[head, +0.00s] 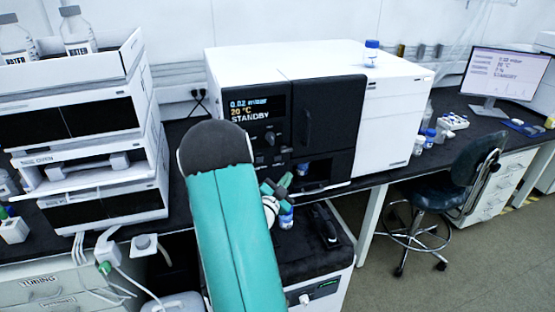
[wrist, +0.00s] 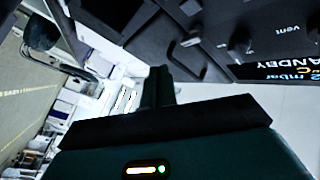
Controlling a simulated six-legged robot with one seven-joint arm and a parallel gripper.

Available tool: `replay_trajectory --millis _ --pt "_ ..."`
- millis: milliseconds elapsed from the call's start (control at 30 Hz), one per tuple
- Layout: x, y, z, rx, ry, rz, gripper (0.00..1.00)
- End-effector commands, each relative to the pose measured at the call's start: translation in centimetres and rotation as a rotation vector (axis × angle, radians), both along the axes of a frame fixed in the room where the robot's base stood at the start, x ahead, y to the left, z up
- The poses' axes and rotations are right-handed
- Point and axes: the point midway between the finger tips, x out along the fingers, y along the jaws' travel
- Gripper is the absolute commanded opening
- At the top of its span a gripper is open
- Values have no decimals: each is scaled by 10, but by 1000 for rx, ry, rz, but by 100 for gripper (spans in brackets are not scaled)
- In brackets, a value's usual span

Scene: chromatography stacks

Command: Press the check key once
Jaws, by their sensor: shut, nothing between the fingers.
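The instrument's dark front panel (head: 278,153) shows in the head view, with a lit display (head: 258,108) reading 0.02 mbar, 20 °C, STANDBY. Small controls sit below the display, partly hidden by my arm. I cannot pick out the check key by its label. In the wrist view the panel is turned nearly upside down, with the display (wrist: 285,68) at right, a "vent" label (wrist: 292,29) and dark knobs (wrist: 240,42). My gripper (wrist: 160,75) is shut and empty, its fingertips near the panel. In the head view my gripper (head: 274,188) shows in front of the instrument's lower front.
A white instrument stack (head: 90,120) with bottles on top stands at left. A blue-capped bottle (head: 371,53) stands on the instrument. Several small bottles, a monitor (head: 505,75) and a chair (head: 445,190) are at right. A lower cabinet (head: 320,262) is below my gripper.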

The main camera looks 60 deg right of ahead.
Motion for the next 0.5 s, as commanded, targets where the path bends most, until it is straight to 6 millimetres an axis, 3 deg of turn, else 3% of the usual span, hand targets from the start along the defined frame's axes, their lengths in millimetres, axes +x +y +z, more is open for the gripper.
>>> replay_trajectory --millis 500 --pt "48 -45 -1 1 0 3 0"
